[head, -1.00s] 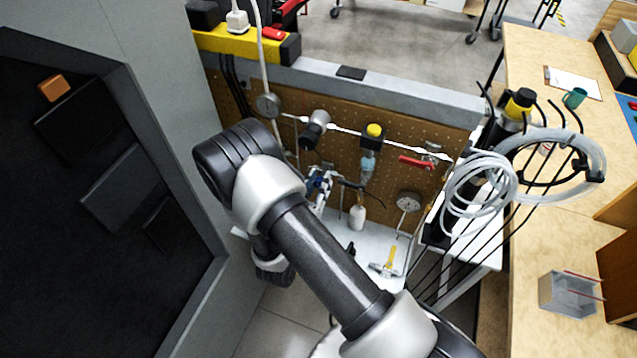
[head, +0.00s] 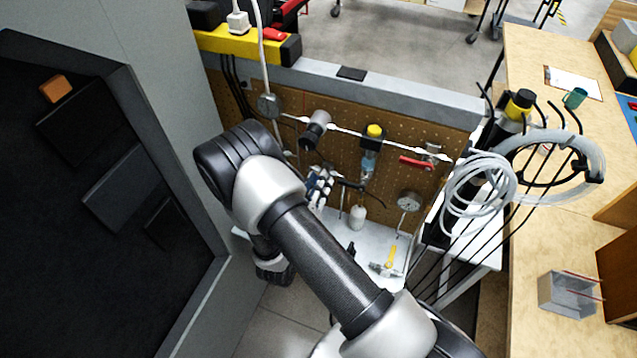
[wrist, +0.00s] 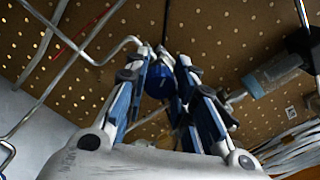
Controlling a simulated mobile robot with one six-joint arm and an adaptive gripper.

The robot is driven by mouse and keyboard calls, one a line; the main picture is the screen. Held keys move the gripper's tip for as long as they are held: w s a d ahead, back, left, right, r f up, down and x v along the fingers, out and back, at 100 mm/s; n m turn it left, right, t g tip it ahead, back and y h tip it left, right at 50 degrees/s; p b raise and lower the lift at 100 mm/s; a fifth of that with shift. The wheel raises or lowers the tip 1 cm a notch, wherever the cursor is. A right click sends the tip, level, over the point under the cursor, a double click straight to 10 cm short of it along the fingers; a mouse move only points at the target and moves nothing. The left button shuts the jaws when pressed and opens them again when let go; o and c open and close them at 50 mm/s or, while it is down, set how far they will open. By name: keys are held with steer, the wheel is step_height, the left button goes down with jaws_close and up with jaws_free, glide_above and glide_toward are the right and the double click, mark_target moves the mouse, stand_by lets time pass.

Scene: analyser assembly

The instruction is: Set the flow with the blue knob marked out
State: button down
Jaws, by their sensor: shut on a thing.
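The blue knob (wrist: 160,80) shows in the wrist view between the fingertips of my gripper (wrist: 163,72). The two blue-and-grey fingers are closed on its sides. A thin metal rod and fitting sit just beyond it against the pegboard. In the head view my gripper (head: 319,185) is in front of the pegboard, left of the white bottle, and its fingers hide the knob. Any marking or pointer on the knob cannot be made out.
The pegboard (head: 340,150) carries a white line with fittings, a yellow-topped filter unit (head: 373,140), a red lever (head: 415,163) and a round gauge (head: 409,202). Bent metal tubes (wrist: 100,55) pass close to my fingers. A shelf (head: 370,240) lies below with a yellow-handled tool.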

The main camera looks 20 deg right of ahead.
steer(key=c, duration=1.3)
jaws_free()
steer(key=v, duration=1.2)
